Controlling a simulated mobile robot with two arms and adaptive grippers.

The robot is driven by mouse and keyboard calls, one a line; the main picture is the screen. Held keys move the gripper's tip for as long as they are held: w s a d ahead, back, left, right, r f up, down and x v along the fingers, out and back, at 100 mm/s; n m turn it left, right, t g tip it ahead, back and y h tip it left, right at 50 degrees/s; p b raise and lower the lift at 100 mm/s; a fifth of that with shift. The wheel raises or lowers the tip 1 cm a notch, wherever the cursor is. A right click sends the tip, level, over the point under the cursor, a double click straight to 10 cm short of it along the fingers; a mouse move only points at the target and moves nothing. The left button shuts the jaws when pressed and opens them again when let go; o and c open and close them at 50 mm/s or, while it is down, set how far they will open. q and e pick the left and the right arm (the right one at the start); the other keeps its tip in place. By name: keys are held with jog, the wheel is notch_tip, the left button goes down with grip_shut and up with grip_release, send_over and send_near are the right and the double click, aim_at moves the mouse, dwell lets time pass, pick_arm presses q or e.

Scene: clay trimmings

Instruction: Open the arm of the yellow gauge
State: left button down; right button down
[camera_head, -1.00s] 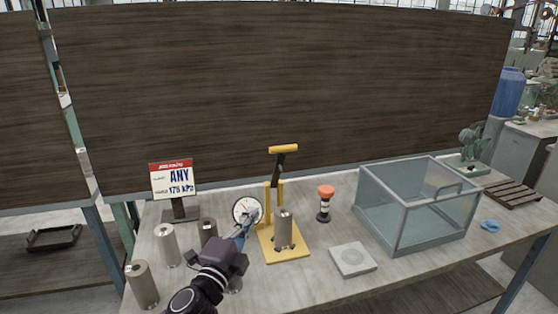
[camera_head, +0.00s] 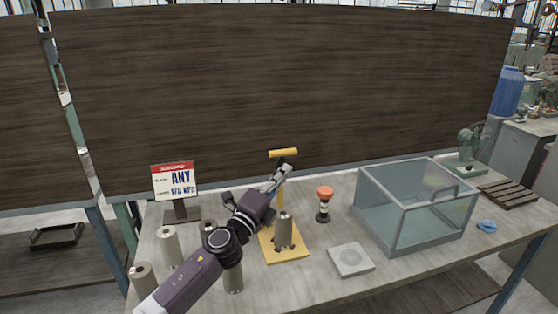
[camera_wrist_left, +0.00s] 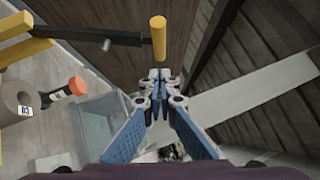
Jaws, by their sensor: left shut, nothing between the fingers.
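In the left wrist view the handle (camera_wrist_left: 158,38) stands just beyond my fingertips, with the dark lever (camera_wrist_left: 110,37) running left to the yellow post (camera_wrist_left: 28,48). My left gripper (camera_head: 285,172) is shut and empty, just below the handle; I cannot tell whether it touches. My left arm hides the round dial and part of the stand. My right gripper is not in view.
A dark panel (camera_head: 290,80) rises behind.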

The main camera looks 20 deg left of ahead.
aim_at(273, 152)
pick_arm(q)
jog(key=w+a, duration=0.1)
jog(key=w+a+r, duration=0.1)
jog(key=shift+w+a+r, duration=0.1)
jog(key=shift+w+a, duration=0.05)
jog(key=shift+w, duration=0.2)
jog(key=w+a+r, duration=0.2)
jog(key=w, duration=0.1)
jog(key=shift+w+r+p, duration=0.1)
jog(key=shift+r+p, duration=0.15)
jog(key=shift+p, duration=0.05)
dwell(0.4)
